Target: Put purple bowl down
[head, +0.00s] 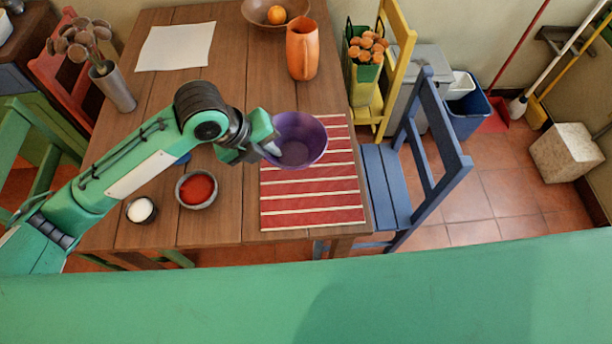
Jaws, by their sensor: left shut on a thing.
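The purple bowl (308,141) is at the upper end of the red striped placemat (312,205) on the wooden table, seen from above. My left gripper (268,148) reaches it from the left and is shut on its left rim. The bowl looks roughly level. I cannot tell whether its underside touches the mat or hangs a little above it. My right gripper is not in view.
A bowl of red sauce (197,189) and a small bowl of white stuff (141,210) stand left of the mat. An orange pitcher (302,50) stands behind the purple bowl. A blue chair (405,170) is at the right. The mat's lower part is clear.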

